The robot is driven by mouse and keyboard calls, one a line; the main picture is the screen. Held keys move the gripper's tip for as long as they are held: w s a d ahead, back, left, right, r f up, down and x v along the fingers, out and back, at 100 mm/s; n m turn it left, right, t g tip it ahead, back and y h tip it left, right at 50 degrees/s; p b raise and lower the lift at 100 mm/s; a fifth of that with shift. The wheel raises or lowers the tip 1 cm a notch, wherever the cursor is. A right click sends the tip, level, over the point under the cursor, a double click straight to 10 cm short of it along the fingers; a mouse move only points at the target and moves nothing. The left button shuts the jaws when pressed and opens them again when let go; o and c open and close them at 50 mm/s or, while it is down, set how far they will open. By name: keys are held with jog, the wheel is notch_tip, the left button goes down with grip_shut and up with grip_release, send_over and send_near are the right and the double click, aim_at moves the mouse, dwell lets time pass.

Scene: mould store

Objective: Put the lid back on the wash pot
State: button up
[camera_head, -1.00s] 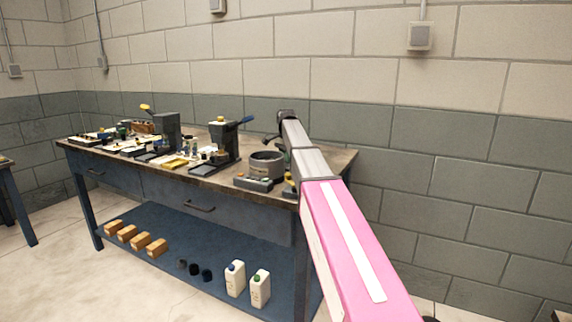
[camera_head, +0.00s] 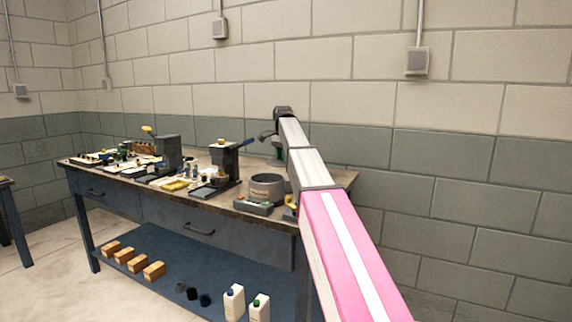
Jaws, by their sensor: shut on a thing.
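The wash pot (camera_head: 266,190) is a grey round pot with a label on its front. It stands upright near the right end of the workbench (camera_head: 222,197), and its top looks open. My gripper (camera_head: 268,134) is a small dark shape at the far end of my arm, above and behind the pot in the picture and apart from it. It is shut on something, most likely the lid. The lid cannot be made out clearly at this size, and the fingertips are not distinct.
A dark press with a blue handle (camera_head: 226,165) stands left of the pot, and a second press (camera_head: 167,152) beyond it. A small tray (camera_head: 253,208) lies in front of the pot. Small tools crowd the bench's left half. White bottles (camera_head: 234,303) stand on the lower shelf.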

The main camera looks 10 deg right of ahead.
jog(key=s+a+r, duration=0.5)
jog(key=s+a, duration=0.3)
jog(key=s, duration=0.4)
notch_tip(320, 180, down, 6)
jog(key=shift+w+f, duration=0.2)
jog(key=shift+w, duration=0.05)
jog(key=shift+f, duration=0.15)
dwell(2.1)
jog(key=o, duration=1.5)
jog(key=shift+o, duration=0.2)
notch_tip(320, 180, up, 7)
dwell(0.3)
grip_shut()
